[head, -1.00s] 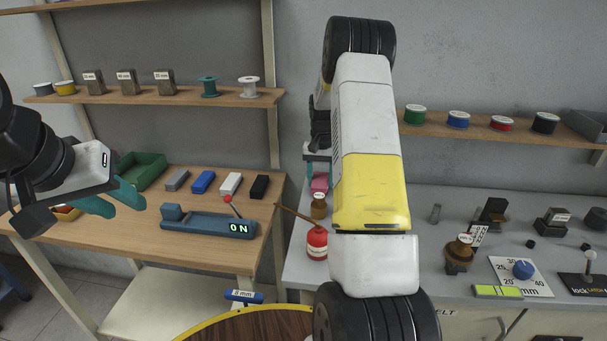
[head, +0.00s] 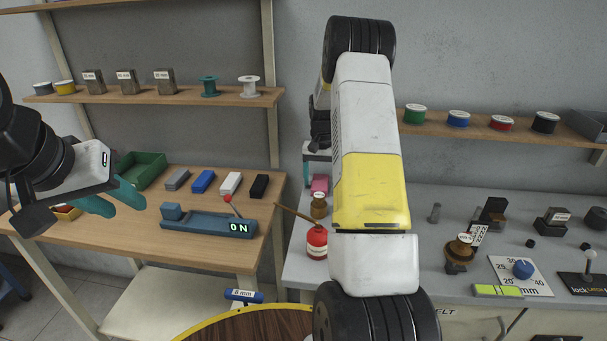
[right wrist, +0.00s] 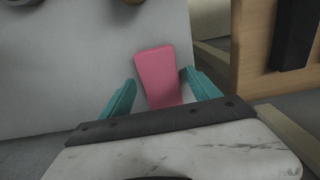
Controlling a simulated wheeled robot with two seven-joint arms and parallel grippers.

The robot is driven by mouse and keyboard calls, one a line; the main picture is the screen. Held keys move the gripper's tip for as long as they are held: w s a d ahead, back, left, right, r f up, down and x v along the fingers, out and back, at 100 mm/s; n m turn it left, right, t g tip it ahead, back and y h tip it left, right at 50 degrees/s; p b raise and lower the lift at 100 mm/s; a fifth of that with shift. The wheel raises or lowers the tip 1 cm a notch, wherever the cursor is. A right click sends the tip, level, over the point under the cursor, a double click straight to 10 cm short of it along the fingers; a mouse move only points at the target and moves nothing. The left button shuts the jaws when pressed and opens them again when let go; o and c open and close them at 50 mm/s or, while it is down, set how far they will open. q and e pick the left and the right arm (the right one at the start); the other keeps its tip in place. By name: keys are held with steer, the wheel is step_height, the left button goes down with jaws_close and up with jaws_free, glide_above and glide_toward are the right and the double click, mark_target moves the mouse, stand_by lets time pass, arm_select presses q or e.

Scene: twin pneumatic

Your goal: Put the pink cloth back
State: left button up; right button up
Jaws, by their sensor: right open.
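The pink cloth (right wrist: 158,76) looks like a flat, folded rectangle on the pale grey counter. In the head view the pink cloth (head: 320,184) shows small, behind a brown-capped jar. My right gripper (right wrist: 160,80) is open and empty, with a teal finger on each side of the cloth's near part. I cannot tell whether the fingers touch it. In the head view my right arm comes down over the middle and the gripper is partly hidden at the cloth. My left gripper (head: 128,203) hangs open and empty over the wooden bench at the left.
A red bottle (head: 316,243) and a brown-capped jar (head: 319,206) stand close in front of the cloth. A blue device (head: 208,223) reading ON, several coloured blocks and a green bin (head: 142,169) are on the wooden bench.

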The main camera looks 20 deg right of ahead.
mark_target(320, 182)
steer(key=s+a+r+n+t, duration=0.1)
steer(key=s+a+r, duration=0.1)
steer(key=r, duration=0.7)
steer(key=s+a+r, duration=0.2)
steer(key=r, duration=0.7)
steer(key=s+a+r+n+t+y, duration=0.1)
steer(key=s+a+r, duration=0.2)
steer(key=s+r, duration=0.15)
steer(key=s+a+r+n+t, duration=0.1)
steer(key=s+a+r, duration=0.2)
steer(key=s, duration=0.3)
steer(key=s+a+n+t, duration=0.1)
steer(key=s+a, duration=0.2)
steer(key=s, duration=0.5)
steer(key=s+a+n+t+y, duration=0.1)
steer(key=s+a, duration=0.3)
steer(key=s, duration=0.5)
steer(key=shift+s+f+n+t, duration=0.2)
steer(key=shift+n+t, duration=0.2)
steer(key=shift+t, duration=0.2)
